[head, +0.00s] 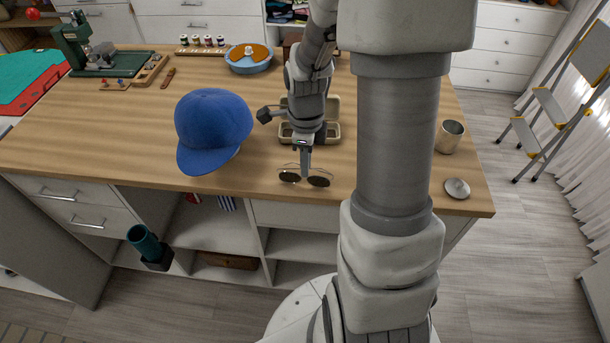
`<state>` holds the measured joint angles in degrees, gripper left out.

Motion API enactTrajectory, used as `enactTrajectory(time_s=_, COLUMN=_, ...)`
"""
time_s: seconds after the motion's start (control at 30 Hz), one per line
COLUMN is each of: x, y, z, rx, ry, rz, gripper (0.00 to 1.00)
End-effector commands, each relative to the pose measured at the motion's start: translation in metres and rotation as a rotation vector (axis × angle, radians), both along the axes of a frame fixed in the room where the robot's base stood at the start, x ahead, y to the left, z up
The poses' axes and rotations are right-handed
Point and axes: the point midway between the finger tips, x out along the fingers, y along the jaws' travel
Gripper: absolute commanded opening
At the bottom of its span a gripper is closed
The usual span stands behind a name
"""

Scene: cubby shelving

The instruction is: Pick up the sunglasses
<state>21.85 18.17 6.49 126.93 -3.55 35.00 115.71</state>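The sunglasses (318,181) lie near the front edge of the wooden table, dark round lenses toward the front edge. My gripper (306,172) points down right at the sunglasses, over the middle between the two lenses. The fingers are seen nearly edge-on and look like one narrow piece, so I cannot tell whether they are open or shut, or whether they touch the frame. The sunglasses appear to rest on the tabletop.
A blue cap (212,130) lies to the left of my gripper. An open beige case (331,133) sits just behind it. A metal cup (449,136) and a small round lid (457,187) stand at the right. The wooden tabletop (110,140) is clear at the front left.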

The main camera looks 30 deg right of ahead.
Motion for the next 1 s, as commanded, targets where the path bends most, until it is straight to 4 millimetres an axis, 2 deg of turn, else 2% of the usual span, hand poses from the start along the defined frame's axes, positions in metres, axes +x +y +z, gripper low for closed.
enactTrajectory(time_s=0.13, x=0.001, y=0.002, z=-0.023, rx=0.002, ry=0.005, rz=0.001, gripper=0.15)
enactTrajectory(time_s=0.3, x=0.002, y=0.002, z=-0.038, rx=0.001, ry=0.003, rz=0.000, gripper=0.15)
enactTrajectory(time_s=0.53, x=0.002, y=0.002, z=-0.039, rx=0.001, ry=0.001, rz=0.001, gripper=0.15)
enactTrajectory(time_s=0.57, x=0.002, y=0.002, z=-0.039, rx=0.001, ry=0.001, rz=0.001, gripper=0.13)
enactTrajectory(time_s=0.63, x=0.002, y=0.002, z=-0.039, rx=0.001, ry=0.001, rz=0.001, gripper=0.01)
enactTrajectory(time_s=1.0, x=0.002, y=0.002, z=-0.038, rx=0.001, ry=0.001, rz=0.001, gripper=0.00)
